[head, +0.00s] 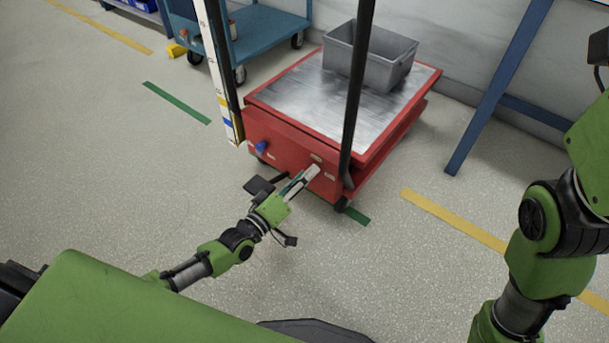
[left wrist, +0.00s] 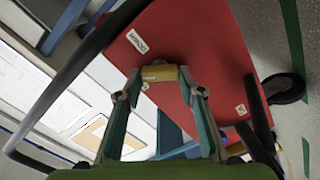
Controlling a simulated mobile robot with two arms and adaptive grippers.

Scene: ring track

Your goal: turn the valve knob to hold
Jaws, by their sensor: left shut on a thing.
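The valve knob (left wrist: 160,73) is a small yellow block on the red panel (left wrist: 205,50) in the left wrist view. My left gripper (left wrist: 160,80) is shut on the knob, with one finger on each side. Small white labels surround the knob: one up and left (left wrist: 138,41), one at the right (left wrist: 241,109), and one partly hidden just below it. Their lettering is too small to read surely. In the head view my left gripper (head: 309,174) reaches the front of the red lift cart (head: 285,140) and hides the knob. My right arm shows at the right; its gripper is out of view.
A grey bin (head: 370,62) stands on the cart's metal top. A dark upright bar (head: 356,95) rises close to my left gripper's right side. A blue knob (head: 260,147) is left on the cart front. A blue trolley (head: 262,32) stands behind. The floor at left is clear.

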